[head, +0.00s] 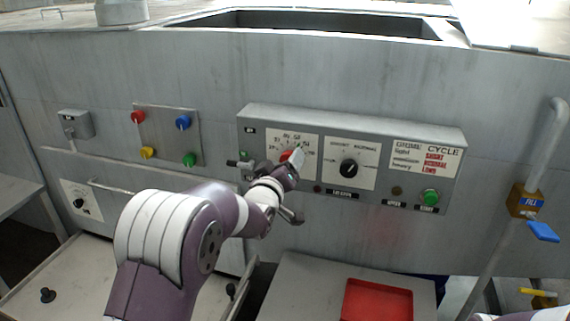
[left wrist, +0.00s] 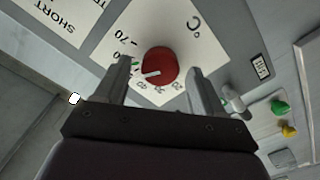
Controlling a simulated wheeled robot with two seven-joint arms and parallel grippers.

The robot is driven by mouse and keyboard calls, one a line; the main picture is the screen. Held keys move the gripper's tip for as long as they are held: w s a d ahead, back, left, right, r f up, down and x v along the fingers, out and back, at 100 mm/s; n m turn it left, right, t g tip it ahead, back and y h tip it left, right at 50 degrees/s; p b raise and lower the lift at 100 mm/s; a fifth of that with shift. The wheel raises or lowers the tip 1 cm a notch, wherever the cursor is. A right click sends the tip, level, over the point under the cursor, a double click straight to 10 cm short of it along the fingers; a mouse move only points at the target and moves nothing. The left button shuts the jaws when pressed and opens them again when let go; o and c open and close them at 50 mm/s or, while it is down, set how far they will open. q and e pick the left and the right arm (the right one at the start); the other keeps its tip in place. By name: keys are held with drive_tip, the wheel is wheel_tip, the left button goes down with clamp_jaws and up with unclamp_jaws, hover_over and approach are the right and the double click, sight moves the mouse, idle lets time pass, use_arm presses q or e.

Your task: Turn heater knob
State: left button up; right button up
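The heater knob (left wrist: 160,65) is red and round with a white pointer line. It sits on a white dial marked with numbers and °C in the left wrist view. In the head view the knob (head: 286,156) is partly hidden by my left gripper. My left gripper (head: 288,168) is at the dial. In the left wrist view its fingers (left wrist: 158,73) are spread, one on each side of the knob, with a visible gap on both sides. Nothing is held. I cannot tell how deep the fingertips reach. My right gripper is out of view; only a bit of that arm shows.
A black knob (head: 348,168) on a second dial is close right. A green button (head: 430,197) is further right. A small lever (head: 240,164) is just left of my gripper. Coloured buttons (head: 183,122) are at left. A red tray (head: 378,301) lies below; a pipe (head: 530,180) stands right.

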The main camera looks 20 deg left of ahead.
use_arm(q)
drive_tip(key=s+b, duration=0.3)
drive_tip(key=s, duration=0.9)
drive_tip(key=shift+s+a+b, duration=0.25)
drive_tip(key=shift+s+b, duration=0.05)
drive_tip(key=shift+s, duration=0.05)
